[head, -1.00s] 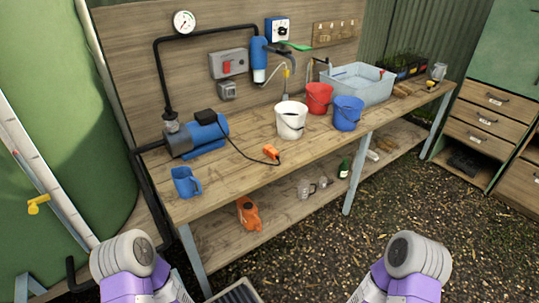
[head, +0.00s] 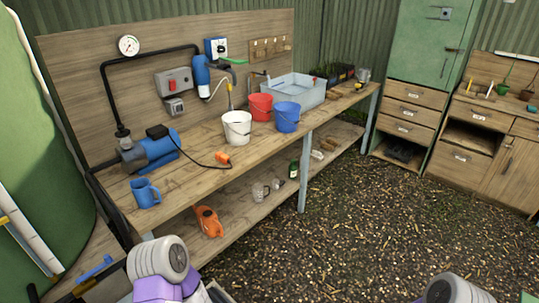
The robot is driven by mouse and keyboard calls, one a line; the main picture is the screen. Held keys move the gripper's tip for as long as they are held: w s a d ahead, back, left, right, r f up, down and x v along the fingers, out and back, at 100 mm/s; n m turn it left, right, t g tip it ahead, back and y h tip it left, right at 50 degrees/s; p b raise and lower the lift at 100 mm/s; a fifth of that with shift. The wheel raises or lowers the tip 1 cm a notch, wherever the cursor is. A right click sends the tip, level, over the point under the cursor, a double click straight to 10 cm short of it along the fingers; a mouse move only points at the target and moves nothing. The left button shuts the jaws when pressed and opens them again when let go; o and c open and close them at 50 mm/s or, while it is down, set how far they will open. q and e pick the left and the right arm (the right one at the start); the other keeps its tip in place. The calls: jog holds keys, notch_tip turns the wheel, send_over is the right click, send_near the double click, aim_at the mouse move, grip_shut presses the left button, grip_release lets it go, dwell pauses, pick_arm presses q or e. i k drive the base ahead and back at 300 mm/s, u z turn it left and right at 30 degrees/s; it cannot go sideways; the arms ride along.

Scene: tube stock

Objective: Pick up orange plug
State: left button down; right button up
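The orange plug (head: 223,158) lies on the wooden bench top (head: 190,180), near its front edge. A dark cord runs from it back to the blue pump (head: 150,151). The plug is to the right of the blue mug (head: 145,193) and in front of the white bucket (head: 237,127). Parts of my two arms show at the bottom of the head view, one left of centre and one at the lower right. Neither of my grippers is in view, and nothing touches the plug.
Red (head: 260,107) and blue (head: 287,117) buckets and a grey-blue basin (head: 288,92) stand farther right on the bench. An orange jug (head: 207,221) sits on the lower shelf. A green cabinet (head: 432,55) stands at the back. The gravel floor (head: 330,240) in front is open.

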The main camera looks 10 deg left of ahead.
aim_at(220, 156)
jog(key=z, duration=0.35)
jog(key=i, duration=2.75)
jog(key=u, duration=1.65)
